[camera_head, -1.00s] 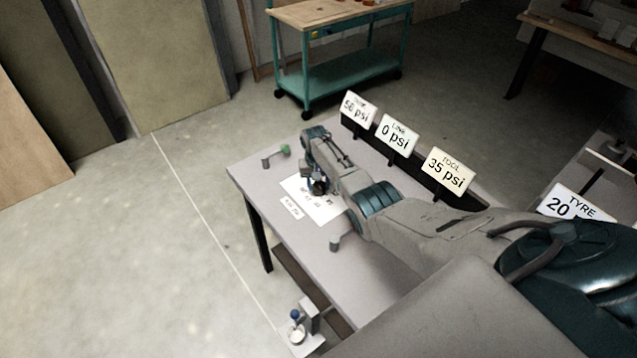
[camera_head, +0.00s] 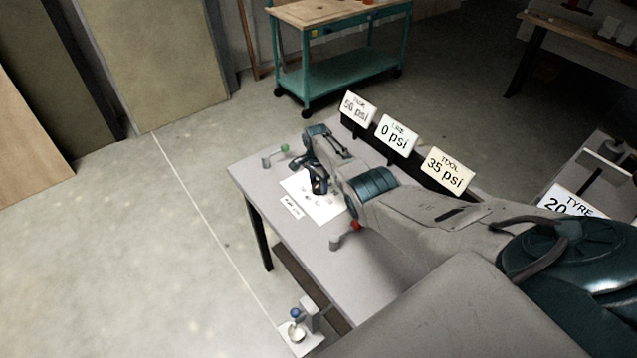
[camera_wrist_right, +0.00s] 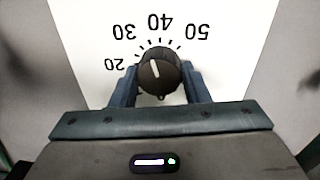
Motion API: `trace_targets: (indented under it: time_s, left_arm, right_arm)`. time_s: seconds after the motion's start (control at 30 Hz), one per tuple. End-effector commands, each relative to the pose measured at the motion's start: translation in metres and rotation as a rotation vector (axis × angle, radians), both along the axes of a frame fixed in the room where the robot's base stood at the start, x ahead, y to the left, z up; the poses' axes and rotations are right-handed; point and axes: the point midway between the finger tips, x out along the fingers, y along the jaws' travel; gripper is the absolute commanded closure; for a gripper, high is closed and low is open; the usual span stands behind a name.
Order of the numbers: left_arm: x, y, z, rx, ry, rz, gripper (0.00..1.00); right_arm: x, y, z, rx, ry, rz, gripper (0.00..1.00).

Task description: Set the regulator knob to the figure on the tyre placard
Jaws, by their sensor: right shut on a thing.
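The black regulator knob (camera_wrist_right: 160,76) stands on a white dial plate (camera_wrist_right: 85,25) marked 20, 30, 40 and 50, upside down in the wrist view. Its white pointer line points up and slightly left, roughly between 30 and 40. My right gripper (camera_head: 318,186) is shut on the knob, a finger on each side. In the head view the gripper hides the knob above the white plate (camera_head: 326,213). The tyre placard (camera_head: 572,203) at the right reads 20, its lower part hidden by my right arm. My left gripper is out of view.
Other placards stand along the table's back edge: a blurred one (camera_head: 357,107), line 0 psi (camera_head: 396,134) and tool 35 psi (camera_head: 448,171). A green-handled valve (camera_head: 284,149) and a red-handled one (camera_head: 355,225) are on the grey table (camera_head: 352,290). A teal cart (camera_head: 340,72) stands behind.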

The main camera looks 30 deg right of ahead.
Motion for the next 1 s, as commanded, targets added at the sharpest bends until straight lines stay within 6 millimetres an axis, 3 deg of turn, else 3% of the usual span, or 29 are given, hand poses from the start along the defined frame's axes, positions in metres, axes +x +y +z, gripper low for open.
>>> trace_targets:
  time_s: [0.4, 1.0]
  left_arm:
    - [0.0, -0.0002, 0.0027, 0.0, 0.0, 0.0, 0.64]
    - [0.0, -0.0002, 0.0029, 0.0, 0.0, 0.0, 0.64]
  right_arm:
    - [0.0005, -0.001, 0.001, -0.001, -0.002, -0.223, 0.81]
    - [0.0008, -0.001, 0.0011, 0.0, -0.002, -0.267, 0.81]
